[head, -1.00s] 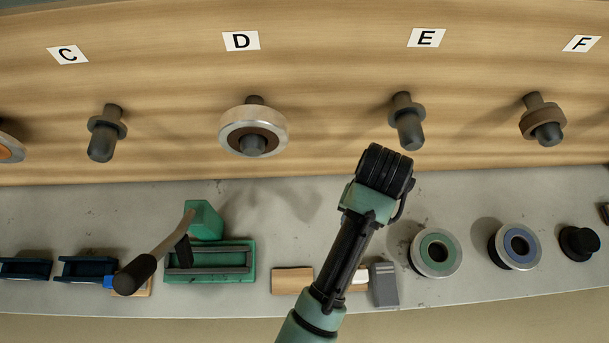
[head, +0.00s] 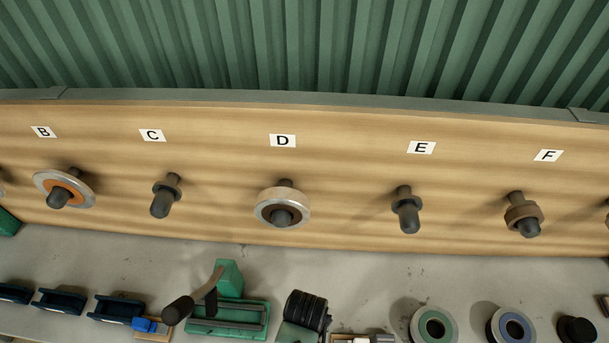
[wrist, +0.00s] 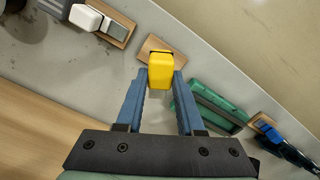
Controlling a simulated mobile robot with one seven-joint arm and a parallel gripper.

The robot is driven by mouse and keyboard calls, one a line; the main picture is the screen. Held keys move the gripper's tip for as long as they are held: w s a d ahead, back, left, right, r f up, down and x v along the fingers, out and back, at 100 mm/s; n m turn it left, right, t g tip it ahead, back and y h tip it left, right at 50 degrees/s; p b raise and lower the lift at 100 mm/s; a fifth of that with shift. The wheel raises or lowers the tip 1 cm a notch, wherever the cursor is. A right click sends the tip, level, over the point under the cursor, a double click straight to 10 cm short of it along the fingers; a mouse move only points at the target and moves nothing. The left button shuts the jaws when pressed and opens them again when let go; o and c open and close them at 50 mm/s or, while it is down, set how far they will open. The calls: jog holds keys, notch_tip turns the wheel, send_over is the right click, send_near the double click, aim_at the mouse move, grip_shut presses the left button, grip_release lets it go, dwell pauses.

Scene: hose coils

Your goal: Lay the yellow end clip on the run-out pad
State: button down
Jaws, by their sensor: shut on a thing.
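The yellow end clip (wrist: 160,71) is between the two blue fingers of my gripper (wrist: 160,88) in the wrist view. The gripper is shut on it. A bare tan wooden pad (wrist: 146,48), which looks like the run-out pad, lies on the grey bench just beyond the clip. The clip overlaps part of this pad in the picture; I cannot tell the gap between them.
A green lever tool (head: 229,313) stands on the bench, also seen in the wrist view (wrist: 208,108). Another wooden pad (wrist: 118,27) bears a white and grey piece. Blue trays (head: 60,302) lie left, ring coils (head: 434,327) right. Pegs stick out of the lettered board (head: 350,180).

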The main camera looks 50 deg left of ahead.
jog(key=shift+s+a+f+n, duration=0.2)
jog(key=shift+s+f+n, duration=0.05)
jog(key=shift+s+n, duration=0.05)
notch_tip(320, 180, down, 8)
jog(key=b, duration=0.8)
jog(key=shift+r+b, duration=0.15)
jog(key=shift+b, duration=0.15)
jog(key=shift+c, duration=2.2)
grip_release()
notch_tip(320, 180, up, 13)
jog(key=shift+r, duration=0.1)
